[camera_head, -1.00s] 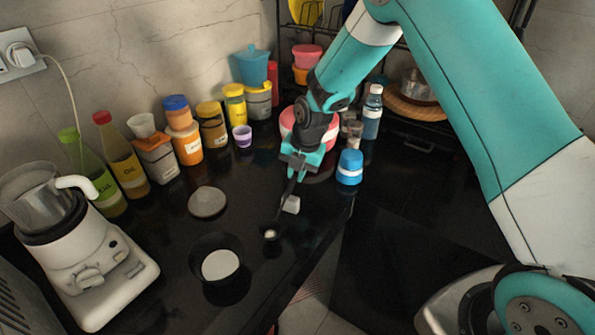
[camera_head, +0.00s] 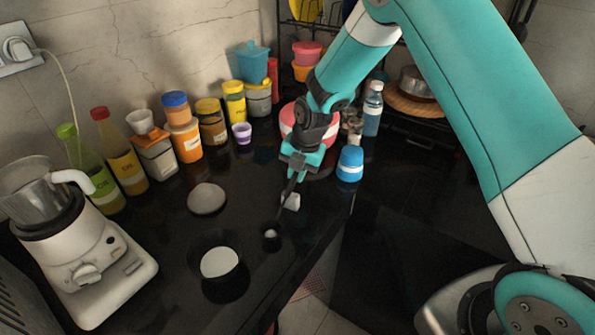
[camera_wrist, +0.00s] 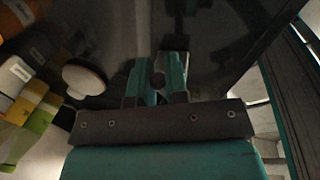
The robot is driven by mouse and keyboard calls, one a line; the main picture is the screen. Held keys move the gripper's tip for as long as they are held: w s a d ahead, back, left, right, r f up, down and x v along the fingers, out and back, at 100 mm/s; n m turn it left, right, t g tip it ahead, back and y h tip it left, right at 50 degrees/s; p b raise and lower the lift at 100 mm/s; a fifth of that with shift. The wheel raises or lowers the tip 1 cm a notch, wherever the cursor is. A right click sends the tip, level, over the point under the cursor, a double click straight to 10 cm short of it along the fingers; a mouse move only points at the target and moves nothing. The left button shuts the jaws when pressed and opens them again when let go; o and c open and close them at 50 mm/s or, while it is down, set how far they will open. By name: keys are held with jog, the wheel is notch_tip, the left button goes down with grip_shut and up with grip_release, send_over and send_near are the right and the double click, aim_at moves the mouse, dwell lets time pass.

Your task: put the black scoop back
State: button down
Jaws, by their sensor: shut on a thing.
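My gripper (camera_head: 297,170) is shut on the black scoop (camera_head: 280,223), whose thin dark handle slants down and left from the fingers. The scoop's small round bowl (camera_head: 270,236) is at the lower end, with a whitish patch in it. The bowl is just right of a black round container (camera_head: 226,289) with white contents; the two look apart, and the gap in height is unclear. In the wrist view, the teal fingers (camera_wrist: 158,80) are close together with a dark piece between them; the rest of the scoop is hard to make out.
A grey round lid (camera_head: 207,198) lies behind the container. A small white block (camera_head: 291,201) is below my gripper. A white blender (camera_head: 87,257) is at left; bottles and jars line the wall. The counter's front edge is near.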

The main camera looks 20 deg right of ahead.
jog(key=shift+f+b, duration=0.35)
dwell(0.3)
jog(key=c, duration=1.1)
grip_release()
jog(key=shift+o, duration=0.2)
jog(key=shift+r, duration=0.1)
notch_tip(320, 180, up, 17)
jog(key=s+d+b, duration=0.2)
jog(key=d+b, duration=0.1)
jog(key=s+a+r+m, duration=0.1)
jog(key=s+a+m, duration=0.1)
jog(key=s+m, duration=0.5)
jog(key=s+a+r+m+g+y, duration=0.1)
jog(key=s+a+m, duration=0.2)
jog(key=s+m, duration=0.4)
jog(key=s+a+r+m+y, duration=0.1)
jog(key=s+a+m, duration=0.2)
jog(key=s+m, duration=0.4)
jog(key=s, duration=0.8)
jog(key=shift+r, duration=0.4)
